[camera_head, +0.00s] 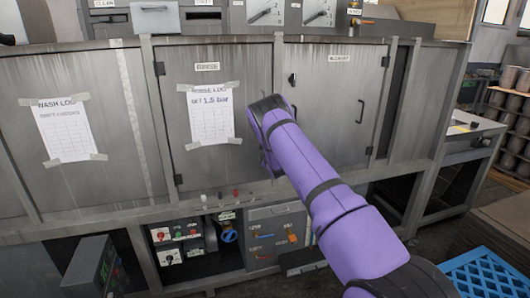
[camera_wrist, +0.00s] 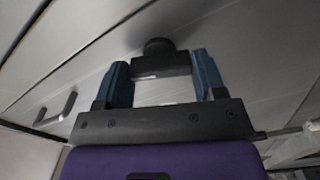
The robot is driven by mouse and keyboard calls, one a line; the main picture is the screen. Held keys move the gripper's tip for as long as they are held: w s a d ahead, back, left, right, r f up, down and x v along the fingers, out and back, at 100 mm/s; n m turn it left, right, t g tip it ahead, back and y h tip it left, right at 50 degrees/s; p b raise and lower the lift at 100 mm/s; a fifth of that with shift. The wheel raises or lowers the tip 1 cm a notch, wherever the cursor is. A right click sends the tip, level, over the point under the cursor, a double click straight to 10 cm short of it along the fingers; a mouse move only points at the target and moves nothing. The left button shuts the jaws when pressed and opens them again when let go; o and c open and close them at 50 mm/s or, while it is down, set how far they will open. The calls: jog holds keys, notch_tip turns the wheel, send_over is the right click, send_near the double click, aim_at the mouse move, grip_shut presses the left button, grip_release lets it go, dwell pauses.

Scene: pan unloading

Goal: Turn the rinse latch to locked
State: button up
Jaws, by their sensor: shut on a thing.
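The rinse latch (camera_wrist: 160,64) is a black bar with a round boss, mounted on the grey door in the wrist view. My gripper (camera_wrist: 162,67) has its blue fingers at the two ends of the bar and is shut on it. The bar lies crosswise in the wrist picture. No locked or unlocked marking is readable there. In the head view the rinse door (camera_head: 250,160) is closed, and my purple arm reaches to its right edge. My wrist hides the latch and fingers in that view.
A paper rinse log (camera_head: 211,115) is taped on the rinse door. The door to the right (camera_head: 335,130) has its own black latch (camera_head: 292,79) and a handle (camera_head: 360,111). Below are control boxes, coloured valves and a blue crate (camera_head: 485,275).

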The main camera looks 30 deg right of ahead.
jog(key=shift+n, duration=1.9)
jog(key=o, duration=0.9)
jog(key=shift+s, duration=0.1)
jog(key=v, duration=1)
jog(key=shift+s, duration=0.35)
